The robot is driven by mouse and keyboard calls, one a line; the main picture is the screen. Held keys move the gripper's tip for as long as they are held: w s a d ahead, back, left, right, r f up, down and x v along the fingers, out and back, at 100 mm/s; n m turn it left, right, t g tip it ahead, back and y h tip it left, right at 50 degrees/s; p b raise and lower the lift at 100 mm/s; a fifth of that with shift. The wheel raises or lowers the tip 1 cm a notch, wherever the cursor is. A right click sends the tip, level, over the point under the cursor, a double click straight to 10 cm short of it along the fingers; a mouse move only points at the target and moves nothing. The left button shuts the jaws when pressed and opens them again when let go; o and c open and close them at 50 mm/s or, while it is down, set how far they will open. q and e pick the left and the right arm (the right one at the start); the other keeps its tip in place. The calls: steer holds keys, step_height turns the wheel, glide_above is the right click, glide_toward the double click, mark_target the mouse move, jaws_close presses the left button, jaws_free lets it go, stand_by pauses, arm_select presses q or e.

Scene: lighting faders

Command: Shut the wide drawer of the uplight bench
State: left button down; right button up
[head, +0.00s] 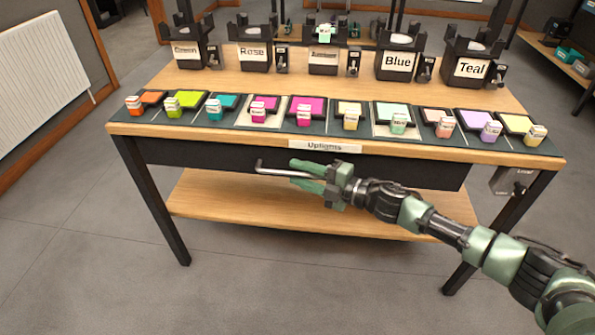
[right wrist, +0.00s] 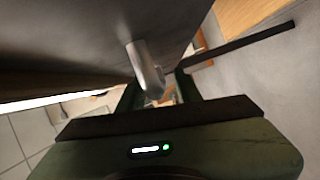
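The uplight bench (head: 225,140) has a wooden top with a sign reading "Uplights" on its front edge. Below that edge is the wide dark drawer front (head: 210,160); I cannot tell how far it stands out. Its silver bar handle (head: 272,171) shows left of my right gripper (head: 303,176). The gripper's two green fingers are apart, with the handle running in between them. In the right wrist view the bent handle end (right wrist: 147,70) lies between the fingers, with a gap beside it. My left gripper is not in view.
A row of coloured faders (head: 303,110) lines the bench top, with labelled black holders (head: 397,62) behind. A lower wooden shelf (head: 215,200) sits under the drawer. A small dark box (head: 512,182) hangs at the right leg. The floor in front is clear.

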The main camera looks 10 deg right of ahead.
steer(key=v, duration=0.6)
steer(key=shift+s+d+p, duration=0.25)
steer(key=shift+d+p, duration=0.05)
steer(key=shift+p, duration=0.05)
